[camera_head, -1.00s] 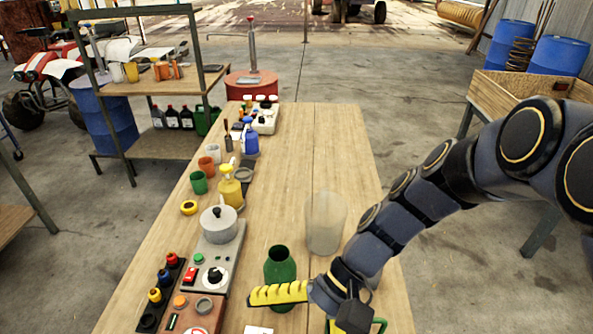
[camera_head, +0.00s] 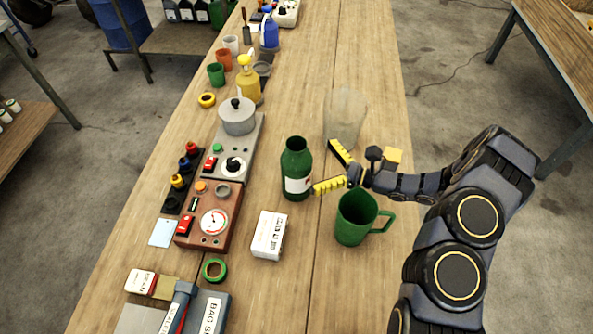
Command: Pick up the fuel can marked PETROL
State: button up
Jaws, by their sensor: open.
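I cannot read the word PETROL on anything in view. A dark green bottle (camera_head: 296,161) with an open neck and a white label stands upright on the workbench; its label is too small to read. My gripper (camera_head: 324,166) is open, its two yellow fingers pointing left toward the bottle's right side. Nothing is seen between the fingers. The lower finger is close to the bottle; I cannot tell if they touch.
A translucent beaker (camera_head: 346,113) stands behind my gripper and a green mug (camera_head: 352,218) in front of it. A white box (camera_head: 269,235) lies nearer. A hot plate with a pot (camera_head: 237,118) and a gauge box (camera_head: 212,222) stand left.

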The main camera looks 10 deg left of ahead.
notch_tip(320, 180, down, 7)
jog(key=shift+s+r, duration=0.1)
jog(key=shift+r, duration=0.1)
jog(key=x, duration=0.5)
jog(key=shift+a, duration=0.1)
jog(key=c, duration=1)
